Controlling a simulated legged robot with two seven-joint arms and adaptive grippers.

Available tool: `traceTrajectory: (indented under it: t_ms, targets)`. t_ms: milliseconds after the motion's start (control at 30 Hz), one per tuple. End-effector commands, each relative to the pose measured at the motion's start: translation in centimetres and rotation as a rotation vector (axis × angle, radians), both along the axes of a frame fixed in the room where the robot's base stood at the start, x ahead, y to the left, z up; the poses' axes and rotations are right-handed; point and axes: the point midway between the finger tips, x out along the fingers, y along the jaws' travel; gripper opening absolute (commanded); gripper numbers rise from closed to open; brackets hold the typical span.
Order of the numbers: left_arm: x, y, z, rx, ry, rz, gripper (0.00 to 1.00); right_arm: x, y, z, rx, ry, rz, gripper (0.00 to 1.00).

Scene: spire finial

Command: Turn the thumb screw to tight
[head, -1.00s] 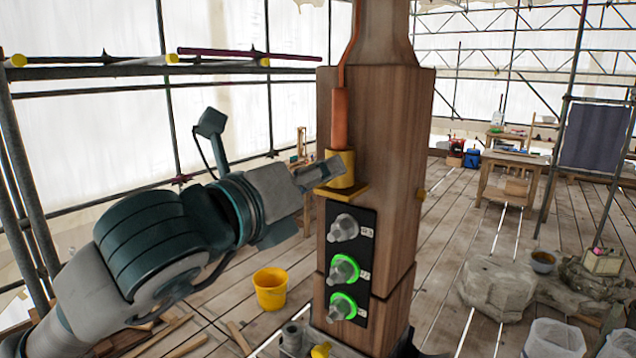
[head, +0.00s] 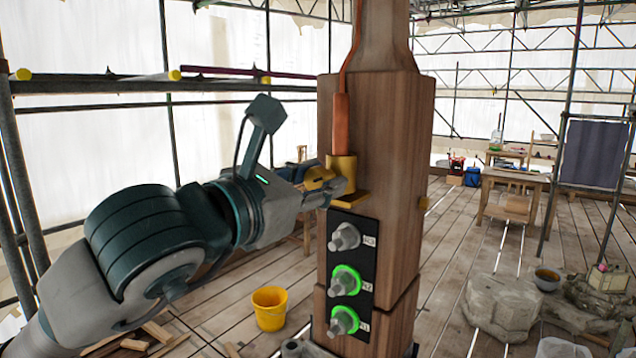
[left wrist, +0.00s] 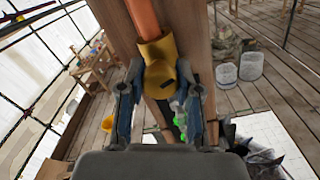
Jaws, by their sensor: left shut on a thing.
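The thumb screw (head: 319,178) is a yellow knob on the left side of a yellow brass socket (head: 342,168), which is fixed to the wooden post. It also shows in the left wrist view (left wrist: 160,78), in front of the socket (left wrist: 157,50). My left gripper (head: 330,188) is shut on the thumb screw, with one finger on each side of it in the left wrist view (left wrist: 160,95). An orange-brown rod (head: 341,125) enters the socket from above. I cannot tell how tight the screw is. My right gripper is not in view.
The wooden post (head: 395,150) carries a black panel (head: 351,275) with several grey bolts below the socket; the lower two have green rings. A yellow bucket (head: 269,308) stands on the plank floor. Scaffold tubes (head: 150,86) run behind my left arm.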

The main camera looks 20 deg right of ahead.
Motion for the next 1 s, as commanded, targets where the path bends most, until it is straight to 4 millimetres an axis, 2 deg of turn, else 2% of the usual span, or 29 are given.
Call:
traceTrajectory:
  t_ms: [1000]
  targets:
    - [0.1,-0.2,-0.4,0.603,-0.753,-0.006,0.00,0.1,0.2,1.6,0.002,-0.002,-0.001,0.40]
